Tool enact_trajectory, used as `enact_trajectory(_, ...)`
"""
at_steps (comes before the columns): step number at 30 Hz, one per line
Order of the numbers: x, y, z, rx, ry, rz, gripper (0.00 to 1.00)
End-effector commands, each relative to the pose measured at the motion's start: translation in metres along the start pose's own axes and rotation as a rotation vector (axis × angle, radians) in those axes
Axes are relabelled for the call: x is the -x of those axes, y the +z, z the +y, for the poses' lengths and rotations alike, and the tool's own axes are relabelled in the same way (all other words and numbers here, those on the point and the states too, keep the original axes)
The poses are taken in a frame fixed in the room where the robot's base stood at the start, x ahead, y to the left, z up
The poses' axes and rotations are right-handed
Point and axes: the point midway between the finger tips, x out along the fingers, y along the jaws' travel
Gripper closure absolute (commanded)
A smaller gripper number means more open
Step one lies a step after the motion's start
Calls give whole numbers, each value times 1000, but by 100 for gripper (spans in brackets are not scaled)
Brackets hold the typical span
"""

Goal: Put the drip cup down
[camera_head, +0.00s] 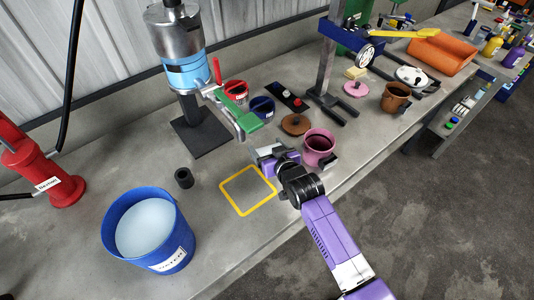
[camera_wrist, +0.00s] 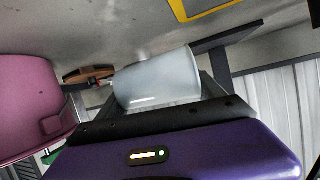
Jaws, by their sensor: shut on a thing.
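The drip cup, a plain pale grey cup, shows in the wrist view (camera_wrist: 158,82), lying across the picture in front of my gripper. My purple gripper (camera_head: 272,157) is shut on it above the bench, near the upper right corner of a yellow square outline (camera_head: 235,206). In the head view the cup is mostly hidden by my gripper and cannot be made out clearly. A corner of the yellow outline also shows at the top of the wrist view (camera_wrist: 200,10). Whether the cup touches the bench I cannot tell.
A pink pot (camera_head: 319,146) stands close right of my gripper. A blue water bucket (camera_head: 165,258), a small black cylinder (camera_head: 184,178) and a red jack (camera_head: 45,175) are left. The outlined square looks empty.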

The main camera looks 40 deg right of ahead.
Motion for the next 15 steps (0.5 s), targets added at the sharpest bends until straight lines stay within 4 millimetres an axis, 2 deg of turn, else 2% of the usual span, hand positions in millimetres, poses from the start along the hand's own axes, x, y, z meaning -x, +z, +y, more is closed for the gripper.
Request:
enact_trajectory(8, -13, 32, 2, 0, 0, -3, 60)
enact_trajectory(15, -14, 34, 2, 0, 0, 0, 60)
